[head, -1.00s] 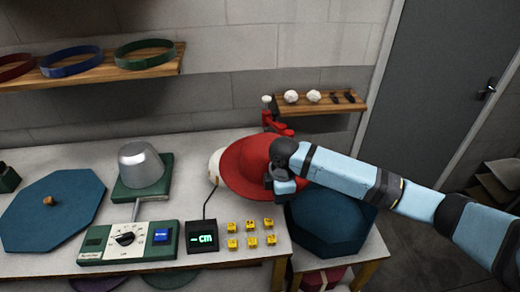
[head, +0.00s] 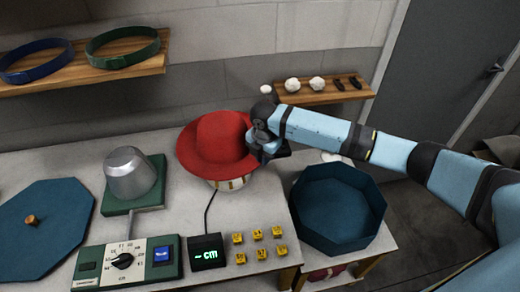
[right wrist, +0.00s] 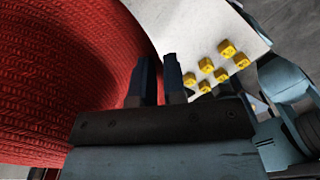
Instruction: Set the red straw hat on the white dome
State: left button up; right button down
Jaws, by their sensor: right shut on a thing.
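The red straw hat (head: 218,135) is crown up and fairly level in the head view, with its brim tilted slightly. My right gripper (head: 258,148) is shut on the right side of its brim. In the right wrist view the woven red hat (right wrist: 70,70) fills the left, beside the fingers of my right gripper (right wrist: 162,75). The white dome (head: 231,184) shows only as a strip under the front of the brim; the hat hides its top. I cannot tell whether the hat touches it. My left gripper is not in view.
A grey metal dome on a green base (head: 130,175) stands left of the hat. A control panel (head: 125,262), a display (head: 207,252) and several yellow blocks (head: 259,246) lie in front. An open blue octagonal box (head: 335,238) stands at right. A shelf (head: 325,97) is behind.

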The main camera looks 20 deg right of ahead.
jog(key=f, duration=0.1)
jog(key=b, duration=0.7)
send_near(263, 190)
jog(key=shift+s, duration=0.15)
jog(key=shift+f, duration=0.35)
notch_tip(263, 190, down, 3)
jog(key=shift+r+b, duration=0.1)
jog(key=shift+b, duration=0.45)
jog(key=shift+f, duration=0.75)
pick_arm(q)
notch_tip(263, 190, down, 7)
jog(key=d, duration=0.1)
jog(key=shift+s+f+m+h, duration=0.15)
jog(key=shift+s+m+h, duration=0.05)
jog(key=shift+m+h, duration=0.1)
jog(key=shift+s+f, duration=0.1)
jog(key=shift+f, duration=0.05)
jog(key=shift+b, duration=0.35)
pick_arm(e)
jog(key=shift+f, duration=0.75)
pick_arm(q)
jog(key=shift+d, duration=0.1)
